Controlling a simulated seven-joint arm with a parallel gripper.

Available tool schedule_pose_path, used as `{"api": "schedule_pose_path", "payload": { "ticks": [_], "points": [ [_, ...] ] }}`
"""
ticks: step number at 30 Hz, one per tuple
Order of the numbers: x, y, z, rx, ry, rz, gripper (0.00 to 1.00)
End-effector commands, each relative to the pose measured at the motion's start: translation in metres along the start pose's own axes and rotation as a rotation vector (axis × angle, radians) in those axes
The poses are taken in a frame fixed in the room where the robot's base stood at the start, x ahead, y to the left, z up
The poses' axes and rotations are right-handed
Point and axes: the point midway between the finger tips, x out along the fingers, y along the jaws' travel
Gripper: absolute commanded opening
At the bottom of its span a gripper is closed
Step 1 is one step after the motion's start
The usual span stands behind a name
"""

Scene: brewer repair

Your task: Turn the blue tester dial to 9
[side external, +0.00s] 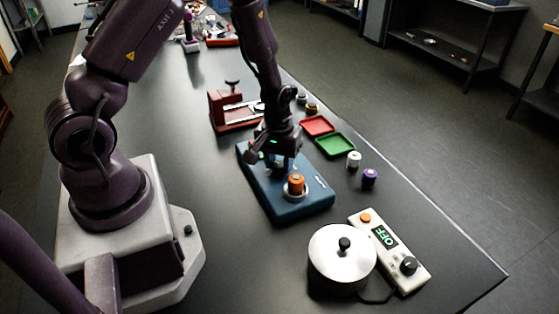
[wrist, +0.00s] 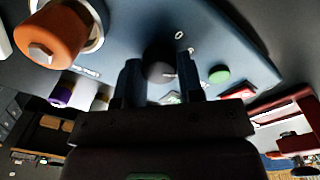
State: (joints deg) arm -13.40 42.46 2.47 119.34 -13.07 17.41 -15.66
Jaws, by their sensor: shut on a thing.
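The blue tester (side external: 305,208) lies on the dark table in the side external view, and its blue top (wrist: 120,25) fills the upper part of the wrist view. Its dark round dial (wrist: 159,62) sits between my fingertips, with a light pointer line and white marks beside it; I cannot read the setting for certain. My gripper (wrist: 160,78) points down and is shut on the dial; it also shows over the tester in the side external view (side external: 281,165). An orange-topped part (side external: 296,184) stands in the tester's metal ring. A green button (wrist: 218,74) is beside the dial.
A lidded metal pot (side external: 342,262) and a white control box (side external: 405,268) reading OFF stand at the front. Red (side external: 318,125) and green (side external: 336,145) trays, white (side external: 354,160) and purple (side external: 370,178) cylinders lie to the right. A red fixture (side external: 228,112) stands behind.

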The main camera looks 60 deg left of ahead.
Motion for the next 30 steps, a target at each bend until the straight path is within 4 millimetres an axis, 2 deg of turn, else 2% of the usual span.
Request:
{"api": "schedule_pose_path", "payload": {
  "ticks": [6, 15, 30],
  "points": [
    [-0.0010, 0.0005, -0.0001, 0.174, -0.009, 0.001, 0.11],
    [-0.0009, 0.0006, 0.0002, 0.330, -0.017, 0.001, 0.11],
    [-0.0008, 0.0006, 0.0005, 0.387, -0.021, 0.000, 0.11]
  ]
}}
